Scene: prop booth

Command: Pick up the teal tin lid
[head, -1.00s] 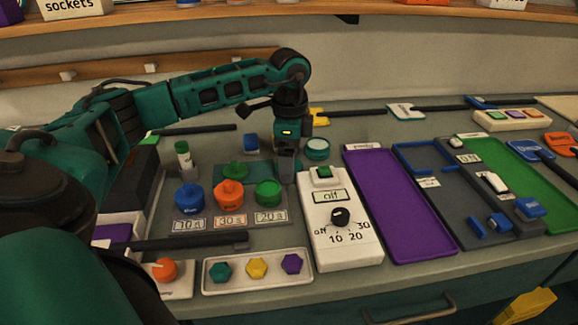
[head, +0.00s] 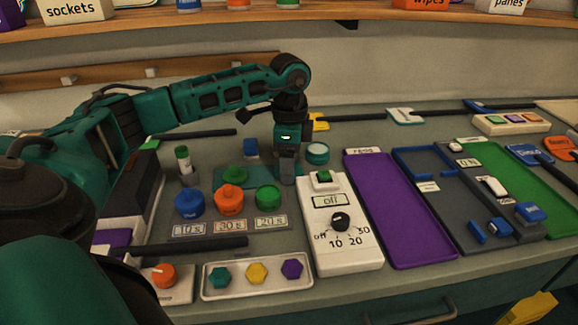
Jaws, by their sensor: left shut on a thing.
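My left gripper (head: 287,172) points down over the bench, behind the white timer box. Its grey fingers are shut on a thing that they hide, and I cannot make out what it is. A small round tin (head: 317,153) with a teal rim and a pale top stands just right of the fingers, apparently with a narrow gap. A flat teal piece (head: 236,176) lies left of the gripper, partly behind an orange knobbed piece. I cannot tell for sure which of these is the teal tin lid. My right gripper is not in view.
The white timer box (head: 345,235) stands in front of the gripper. Blue (head: 189,204), orange (head: 229,200) and green (head: 267,197) pieces stand to its left. A purple tray (head: 400,215) lies to the right. Black-handled tools lie along the back of the bench.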

